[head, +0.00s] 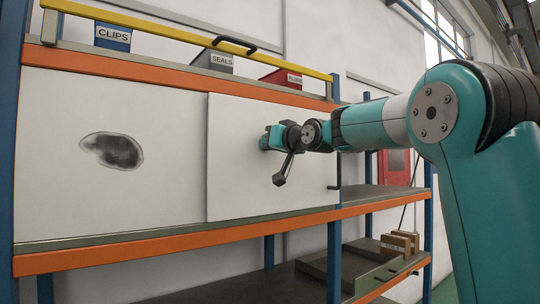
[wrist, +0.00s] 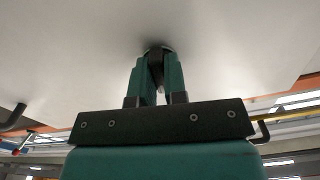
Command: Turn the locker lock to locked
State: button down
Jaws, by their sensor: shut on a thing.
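The white locker front stands in the shelving rack, with a right panel (head: 235,185) overlapping a left one. My gripper (head: 266,138) is up against the right panel, at its upper middle. In the wrist view my gripper (wrist: 158,72) has its two teal fingers close together on a small dark round lock knob (wrist: 157,48) on the white surface. The fingers hide most of the knob, so its turned position and any marking cannot be told. In the head view the lock is hidden behind my gripper.
A black handle (head: 335,172) sits at the panel's right edge. A yellow bar (head: 180,35) with a black handle runs above, before the CLIPS bin (head: 113,38), SEALS bin (head: 213,62) and a red bin (head: 283,78). Boxes (head: 398,243) lie on the lower shelf.

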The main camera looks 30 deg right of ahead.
jog(key=shift+f+n+b, duration=0.1)
jog(key=shift+n+b, duration=0.6)
jog(key=shift+n, duration=0.3)
jog(key=c, duration=1.2)
grip_release()
jog(key=shift+o, duration=0.2)
jog(key=s+b, duration=0.5)
jog(key=s, duration=1.2)
jog(key=shift+s+d, duration=0.2)
jog(key=shift+d, duration=0.15)
